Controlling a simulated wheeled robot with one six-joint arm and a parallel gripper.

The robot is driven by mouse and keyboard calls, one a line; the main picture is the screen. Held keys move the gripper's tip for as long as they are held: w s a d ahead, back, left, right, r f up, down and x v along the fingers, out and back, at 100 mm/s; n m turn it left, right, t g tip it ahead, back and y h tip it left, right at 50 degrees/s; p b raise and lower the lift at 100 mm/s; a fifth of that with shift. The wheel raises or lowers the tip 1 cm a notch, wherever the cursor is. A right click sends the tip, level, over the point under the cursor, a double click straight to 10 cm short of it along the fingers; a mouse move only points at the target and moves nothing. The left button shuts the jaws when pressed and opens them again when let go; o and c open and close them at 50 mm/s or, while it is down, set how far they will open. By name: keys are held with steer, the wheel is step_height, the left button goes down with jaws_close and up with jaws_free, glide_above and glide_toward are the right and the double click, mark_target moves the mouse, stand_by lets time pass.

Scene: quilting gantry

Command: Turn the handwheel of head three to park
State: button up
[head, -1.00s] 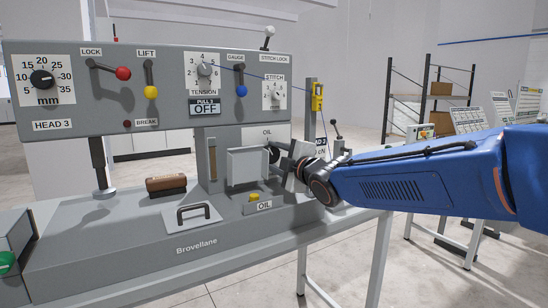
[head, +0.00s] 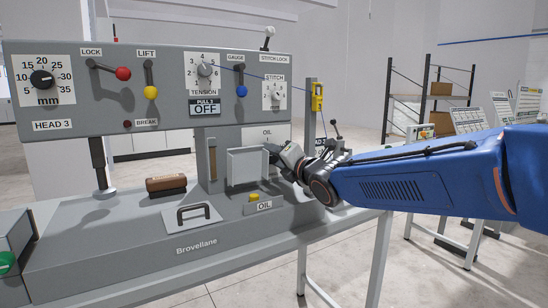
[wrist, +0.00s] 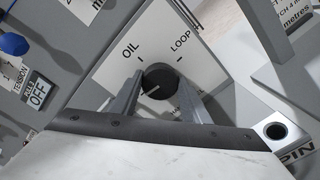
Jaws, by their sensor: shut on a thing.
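Head three is the grey machine with the HEAD 3 label (head: 54,125) on its panel. Its handwheel, a dark round knob (wrist: 160,75), is on a white plate (wrist: 112,72) on the right end of the machine. OIL and LOOP show above the knob with tick marks; the lower lettering is partly covered by my finger. A pale line on the knob slants toward the lower left. My gripper (wrist: 158,91) is shut on the knob, one finger on each side. In the head view my gripper (head: 280,158) largely hides the knob.
The panel carries a red-balled lock lever (head: 123,73), a yellow lift lever (head: 151,91) and a blue gauge lever (head: 241,90). A yellow button (head: 254,197) and a handled cover (head: 193,215) are on the bed below. A shelf rack (head: 430,95) stands behind at the right.

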steer(key=shift+f+n, duration=0.1)
steer(key=shift+n, duration=0.8)
steer(key=o, duration=0.8)
steer(key=shift+c, duration=0.2)
steer(key=v, duration=1.7)
steer(key=shift+s+d, duration=0.2)
